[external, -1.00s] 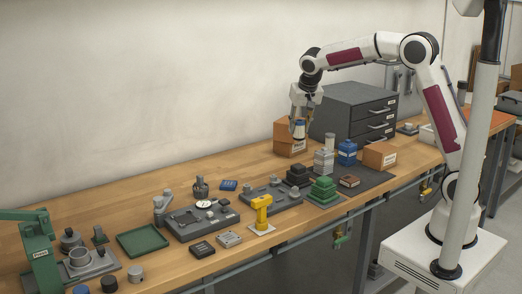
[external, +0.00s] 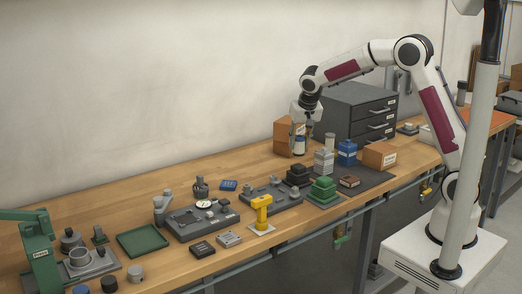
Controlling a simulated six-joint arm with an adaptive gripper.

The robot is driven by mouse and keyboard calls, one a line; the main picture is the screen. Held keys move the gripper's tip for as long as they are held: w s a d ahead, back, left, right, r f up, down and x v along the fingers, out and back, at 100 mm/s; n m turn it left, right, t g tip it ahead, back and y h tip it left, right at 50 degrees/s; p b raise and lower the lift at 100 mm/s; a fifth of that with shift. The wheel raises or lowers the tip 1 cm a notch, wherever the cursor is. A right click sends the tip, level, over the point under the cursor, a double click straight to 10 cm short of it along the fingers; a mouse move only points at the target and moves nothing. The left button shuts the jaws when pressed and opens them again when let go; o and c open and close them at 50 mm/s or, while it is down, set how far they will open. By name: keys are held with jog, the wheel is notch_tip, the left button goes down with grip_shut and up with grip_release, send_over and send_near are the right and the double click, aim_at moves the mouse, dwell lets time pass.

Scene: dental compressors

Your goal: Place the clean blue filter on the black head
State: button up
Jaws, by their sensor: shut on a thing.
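My gripper (external: 299,128) is shut on a small pale cylinder with a blue band (external: 299,144), which looks like the clean blue filter. It holds the filter upright in front of a cardboard box, behind the row of compressor heads. The fingers cover part of the filter. The black head (external: 298,175) is a low stepped block below the gripper in the picture, with a clear gap between it and the filter.
A grey-white head (external: 323,162), a blue head (external: 347,153) and a green head (external: 323,188) stand near the black one. A pale upright cylinder (external: 330,140) is just right of the filter. A cardboard box (external: 283,136) and a dark drawer cabinet (external: 352,112) stand behind.

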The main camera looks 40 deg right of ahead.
aim_at(299, 152)
jog(key=shift+f, duration=0.25)
jog(key=shift+f, duration=1.85)
jog(key=shift+f, duration=0.15)
jog(key=o, duration=1)
jog(key=v, duration=1.1)
jog(key=shift+r, duration=0.35)
jog(key=shift+s+r, duration=0.2)
jog(key=shift+r, duration=0.15)
